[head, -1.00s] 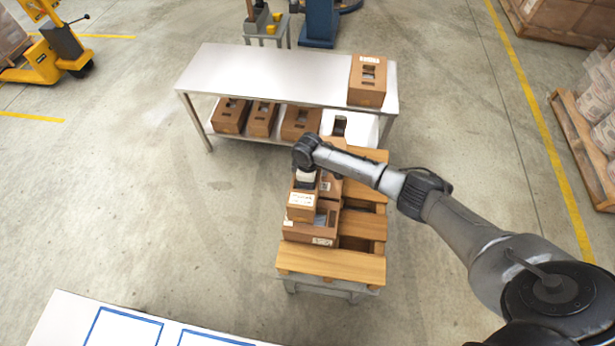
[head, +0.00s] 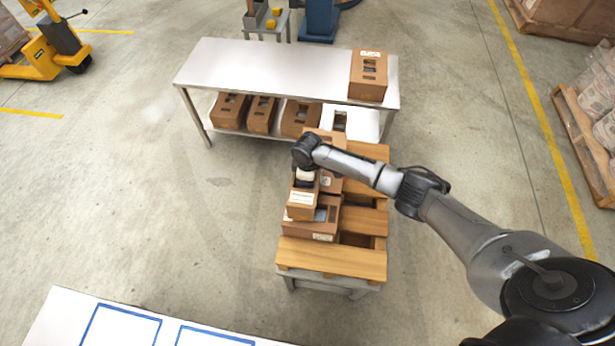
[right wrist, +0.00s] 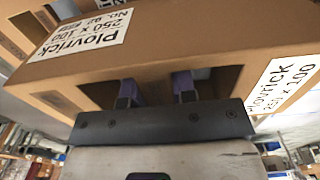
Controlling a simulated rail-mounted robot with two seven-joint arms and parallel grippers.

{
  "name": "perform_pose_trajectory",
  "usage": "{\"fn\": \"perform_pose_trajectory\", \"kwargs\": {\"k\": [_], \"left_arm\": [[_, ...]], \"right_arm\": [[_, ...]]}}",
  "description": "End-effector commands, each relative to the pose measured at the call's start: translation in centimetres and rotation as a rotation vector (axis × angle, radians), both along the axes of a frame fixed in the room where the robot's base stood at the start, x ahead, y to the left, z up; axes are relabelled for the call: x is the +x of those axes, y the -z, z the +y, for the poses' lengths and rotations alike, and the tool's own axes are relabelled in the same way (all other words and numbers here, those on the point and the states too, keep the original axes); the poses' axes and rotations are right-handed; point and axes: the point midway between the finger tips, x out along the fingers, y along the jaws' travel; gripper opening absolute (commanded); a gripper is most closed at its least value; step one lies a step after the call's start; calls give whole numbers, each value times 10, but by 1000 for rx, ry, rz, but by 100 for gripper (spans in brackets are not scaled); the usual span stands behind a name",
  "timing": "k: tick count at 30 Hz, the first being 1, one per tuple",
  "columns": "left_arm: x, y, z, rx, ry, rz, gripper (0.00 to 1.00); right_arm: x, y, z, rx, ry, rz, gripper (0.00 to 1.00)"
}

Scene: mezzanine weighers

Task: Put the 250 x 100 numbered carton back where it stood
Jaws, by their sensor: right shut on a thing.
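The numbered carton (right wrist: 170,45) is brown, with white labels reading "Plovrick 250 x 100"; the number after "No." is hard to read. My right gripper (right wrist: 157,92) is shut on it, its two fingers at dark openings in the carton's side. In the head view my right gripper (head: 306,177) is over the wooden pallet (head: 330,260), with the held carton (head: 301,205) below the wrist. The held carton appears above or against a larger open carton (head: 322,230) on the pallet; I cannot tell whether they touch. My left gripper is not in view.
A white-topped table (head: 260,65) stands beyond the pallet. One carton (head: 369,77) is at its right end; several cartons (head: 230,111) stand on its lower shelf. The left of the tabletop is clear. A blue-marked white surface (head: 100,310) lies at the lower left.

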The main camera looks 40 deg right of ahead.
Motion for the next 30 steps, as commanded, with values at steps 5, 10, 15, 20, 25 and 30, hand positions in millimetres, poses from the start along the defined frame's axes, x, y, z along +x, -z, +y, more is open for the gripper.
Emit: {"fn": "perform_pose_trajectory", "kwargs": {"k": [5, 10, 15, 20, 25, 30], "left_arm": [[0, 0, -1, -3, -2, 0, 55], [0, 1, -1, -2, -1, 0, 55], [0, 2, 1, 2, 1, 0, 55], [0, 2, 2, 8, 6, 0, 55], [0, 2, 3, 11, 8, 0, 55], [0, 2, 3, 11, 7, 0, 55]], "right_arm": [[0, 0, 0, 1, 0, -1, 0], [0, 1, 0, 1, 0, -1, 0], [0, 4, 0, 1, 0, -1, 0], [0, 4, 0, 1, 0, -1, 36], [0, 4, 0, 0, 0, 0, 52], [0, 4, 0, 0, 0, 0, 55]]}}
